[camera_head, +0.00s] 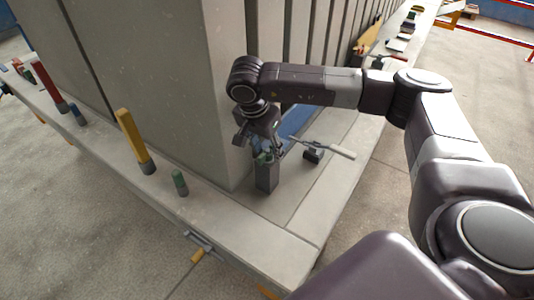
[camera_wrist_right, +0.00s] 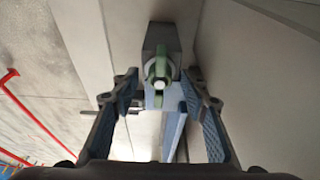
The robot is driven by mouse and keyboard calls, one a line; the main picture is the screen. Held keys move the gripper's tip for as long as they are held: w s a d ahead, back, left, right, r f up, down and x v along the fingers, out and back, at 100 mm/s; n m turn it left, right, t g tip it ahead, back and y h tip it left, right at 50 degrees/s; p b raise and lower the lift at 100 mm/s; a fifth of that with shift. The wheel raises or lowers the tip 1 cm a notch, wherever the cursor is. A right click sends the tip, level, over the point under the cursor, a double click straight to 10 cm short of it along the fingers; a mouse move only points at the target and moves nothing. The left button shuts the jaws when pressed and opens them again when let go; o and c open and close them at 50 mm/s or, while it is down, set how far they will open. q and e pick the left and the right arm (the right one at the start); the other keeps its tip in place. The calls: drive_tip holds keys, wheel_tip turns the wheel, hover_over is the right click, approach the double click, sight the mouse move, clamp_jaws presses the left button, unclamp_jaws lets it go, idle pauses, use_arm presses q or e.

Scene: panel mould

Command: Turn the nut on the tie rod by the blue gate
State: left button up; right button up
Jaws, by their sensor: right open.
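In the head view the green nut (camera_head: 262,159) shows at the top of the grey block (camera_head: 267,178), partly hidden by my right gripper. The blue gate (camera_head: 296,120) is behind my gripper; blue also shows below the nut in the wrist view. My right gripper (camera_head: 268,150) is open and points down at the nut. In the wrist view its fingers (camera_wrist_right: 161,88) stand on both sides of the nut, with gaps. My left gripper is not in view.
A pale-handled tool (camera_head: 328,147) and a small dark block (camera_head: 313,156) are just right of the gripper. A tall grey panel (camera_head: 150,80) stands close on the left.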

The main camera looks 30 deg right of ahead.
drive_tip(key=c, duration=0.4)
clamp_jaws()
drive_tip(key=m, duration=0.2)
drive_tip(key=shift+m+g, duration=0.4)
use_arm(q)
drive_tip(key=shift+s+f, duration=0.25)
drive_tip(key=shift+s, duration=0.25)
use_arm(e)
drive_tip(key=shift+m, duration=0.3)
